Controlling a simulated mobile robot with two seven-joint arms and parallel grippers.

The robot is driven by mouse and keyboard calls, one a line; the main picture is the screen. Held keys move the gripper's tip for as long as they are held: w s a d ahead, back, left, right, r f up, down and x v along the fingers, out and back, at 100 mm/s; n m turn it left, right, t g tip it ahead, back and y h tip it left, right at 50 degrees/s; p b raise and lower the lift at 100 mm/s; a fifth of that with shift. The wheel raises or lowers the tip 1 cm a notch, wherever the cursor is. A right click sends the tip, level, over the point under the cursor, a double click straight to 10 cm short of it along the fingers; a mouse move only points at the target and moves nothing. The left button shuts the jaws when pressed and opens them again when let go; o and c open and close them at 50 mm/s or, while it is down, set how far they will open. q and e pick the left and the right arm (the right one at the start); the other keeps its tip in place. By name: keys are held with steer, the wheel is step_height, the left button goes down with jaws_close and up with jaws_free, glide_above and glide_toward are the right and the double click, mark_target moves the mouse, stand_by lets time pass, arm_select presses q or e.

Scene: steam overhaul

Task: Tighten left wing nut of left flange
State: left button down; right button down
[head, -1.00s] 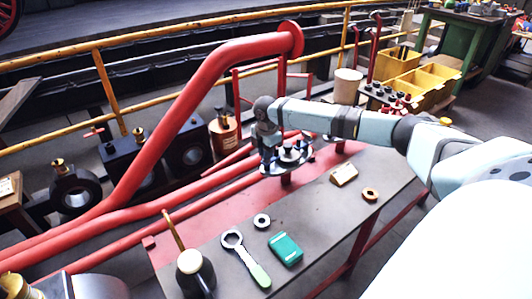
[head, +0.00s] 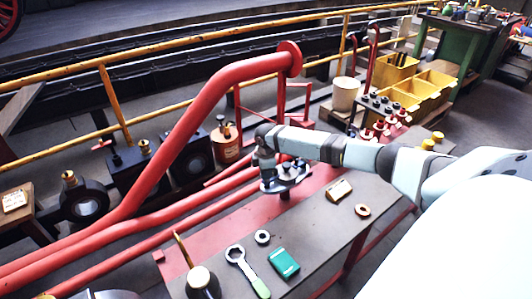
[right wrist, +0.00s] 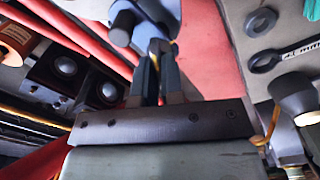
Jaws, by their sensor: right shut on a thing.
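The left flange (head: 294,178) is a blue-grey disc with dark studs, on a red pipe stub at the bench's back edge. My right gripper (head: 268,180) reaches down at the flange's left side. In the right wrist view my right gripper (right wrist: 158,48) has its dark fingers closed together on a small grey part, which I take for the left wing nut (right wrist: 158,45). The fingers hide most of it. Beside it shows a blue-grey part with a round stud. How far the nut is screwed down cannot be told. My left gripper is not in view.
On the bench (head: 318,232) lie a ring wrench (head: 238,258), a teal box (head: 284,263), a brass block (head: 339,190) and rings. Red pipes (head: 150,160) run close on the left. Yellow bins (head: 425,85) stand at the back right.

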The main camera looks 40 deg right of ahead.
steer(key=m+p, duration=0.2)
steer(key=p, duration=0.1)
steer(key=m+p, duration=0.1)
steer(key=shift+r+m, duration=0.25)
steer(key=shift+m, duration=0.15)
steer(key=m+p, duration=0.2)
steer(key=p, duration=0.1)
steer(key=shift+m, duration=0.4)
steer(key=m+p, duration=0.3)
steer(key=shift+f, duration=0.1)
steer(key=shift+d+m+p, duration=0.1)
steer(key=shift+m+p, duration=0.4)
steer(key=shift+m, duration=0.3)
arm_select(q)
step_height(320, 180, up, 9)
steer(key=p, duration=0.1)
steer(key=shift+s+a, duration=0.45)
arm_select(e)
steer(key=shift+w+d+f+m, duration=0.1)
steer(key=shift+f+m, duration=0.05)
steer(key=shift+m, duration=0.75)
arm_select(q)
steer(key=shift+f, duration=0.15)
arm_select(e)
steer(key=c, duration=1.2)
jaws_free()
steer(key=shift+c, duration=0.2)
